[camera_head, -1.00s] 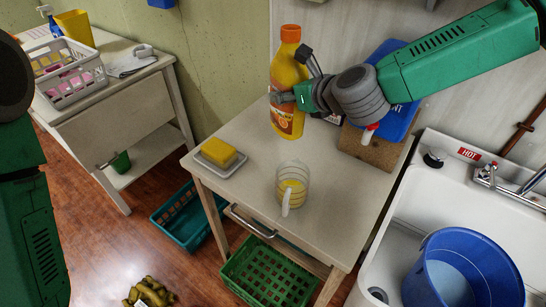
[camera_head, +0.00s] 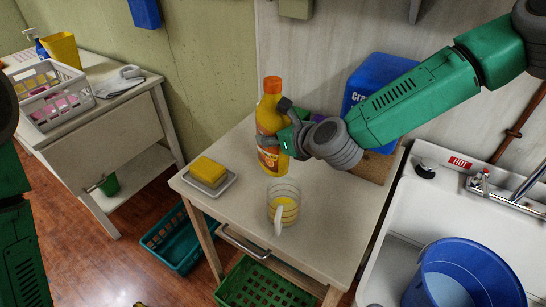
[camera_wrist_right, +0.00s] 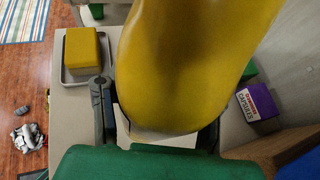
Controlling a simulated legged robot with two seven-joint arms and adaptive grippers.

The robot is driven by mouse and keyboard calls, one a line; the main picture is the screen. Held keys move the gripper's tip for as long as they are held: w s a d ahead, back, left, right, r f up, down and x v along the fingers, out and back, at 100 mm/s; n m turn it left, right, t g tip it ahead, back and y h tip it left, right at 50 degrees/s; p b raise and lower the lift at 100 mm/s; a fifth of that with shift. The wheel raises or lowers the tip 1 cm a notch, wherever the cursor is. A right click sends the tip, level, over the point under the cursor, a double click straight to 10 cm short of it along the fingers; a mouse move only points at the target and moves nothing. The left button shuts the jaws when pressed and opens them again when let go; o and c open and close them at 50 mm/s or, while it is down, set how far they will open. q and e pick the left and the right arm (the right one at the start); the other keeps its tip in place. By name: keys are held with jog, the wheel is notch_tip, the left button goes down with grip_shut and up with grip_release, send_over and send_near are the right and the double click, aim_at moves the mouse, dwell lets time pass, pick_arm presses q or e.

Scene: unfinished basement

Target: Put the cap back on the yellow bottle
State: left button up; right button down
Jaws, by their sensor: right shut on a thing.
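The yellow bottle (camera_head: 268,118), with an orange label, stands upright near the back left of the small table. An orange cap (camera_head: 272,85) shows on its top. My right gripper (camera_head: 286,137) is shut on the bottle's side from the right. In the right wrist view the bottle (camera_wrist_right: 190,60) fills the middle, between the fingers of the gripper (camera_wrist_right: 158,116). I cannot tell whether the bottle's base touches the table. My left arm shows only at the left edge, and its gripper is out of view.
On the table (camera_head: 240,215) are a glass cup (camera_head: 283,203) with yellow liquid and a yellow sponge (camera_head: 208,170) on a white dish. A blue container (camera_head: 377,76) stands behind my right arm. A sink with a blue bucket (camera_head: 462,275) is at right.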

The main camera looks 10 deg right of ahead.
jog(key=shift+a+f, duration=0.1)
jog(key=shift+f, duration=0.45)
jog(key=shift+w+a+f, duration=0.1)
jog(key=shift+a+f, duration=0.1)
jog(key=shift+a+r, duration=0.1)
jog(key=shift+a, duration=0.3)
jog(key=f, duration=0.3)
jog(key=shift+d+f, duration=0.25)
jog(key=shift+d, duration=0.15)
jog(key=shift+d+f, duration=0.15)
jog(key=shift+f, duration=0.1)
pick_arm(q)
jog(key=shift+a+r, duration=0.15)
jog(key=shift+a, duration=0.1)
pick_arm(e)
jog(key=shift+a, duration=0.2)
